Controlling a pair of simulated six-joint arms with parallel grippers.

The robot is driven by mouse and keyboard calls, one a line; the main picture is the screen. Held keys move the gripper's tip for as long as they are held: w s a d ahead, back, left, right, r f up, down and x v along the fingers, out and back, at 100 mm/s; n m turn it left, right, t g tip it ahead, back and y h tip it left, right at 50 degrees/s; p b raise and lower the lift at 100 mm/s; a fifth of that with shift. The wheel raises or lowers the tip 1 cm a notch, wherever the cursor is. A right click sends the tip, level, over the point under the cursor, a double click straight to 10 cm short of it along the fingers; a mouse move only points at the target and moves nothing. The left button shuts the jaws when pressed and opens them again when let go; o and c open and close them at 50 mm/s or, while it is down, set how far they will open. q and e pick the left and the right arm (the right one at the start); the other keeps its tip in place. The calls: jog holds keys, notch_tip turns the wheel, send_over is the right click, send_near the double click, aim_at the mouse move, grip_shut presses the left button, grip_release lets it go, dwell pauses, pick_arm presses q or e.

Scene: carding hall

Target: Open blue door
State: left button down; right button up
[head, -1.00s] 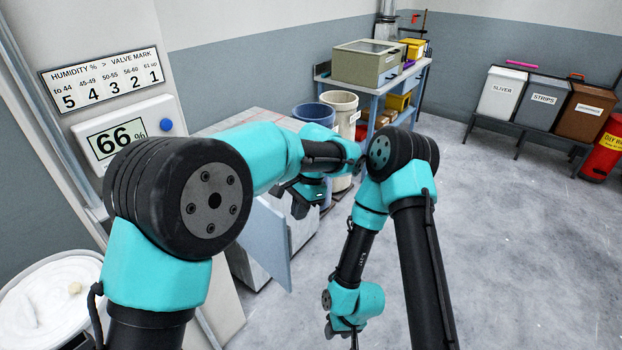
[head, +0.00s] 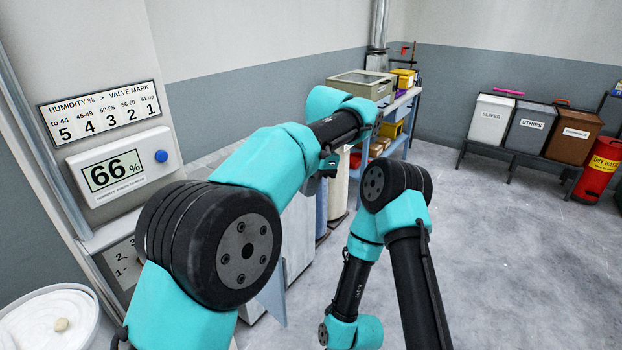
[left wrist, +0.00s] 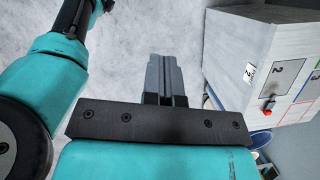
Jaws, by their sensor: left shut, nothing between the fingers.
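A light blue door panel (head: 274,302) shows in the head view below my left arm, standing out at an angle from the pale cabinet (head: 298,252). My left arm hides most of the panel and much of the cabinet. My left gripper (head: 328,166) is above and beyond the panel, apart from it. In the left wrist view its fingers (left wrist: 165,72) are together and empty, over bare floor. My right arm reaches down at the bottom of the head view, and its gripper is out of frame.
A blue bench (head: 398,112) stands behind. Lidded bins (head: 530,125) and a red bin (head: 598,168) stand right. The floor between is clear.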

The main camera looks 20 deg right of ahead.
pick_arm(q)
jog(key=shift+v, duration=1)
jog(key=shift+a, duration=0.1)
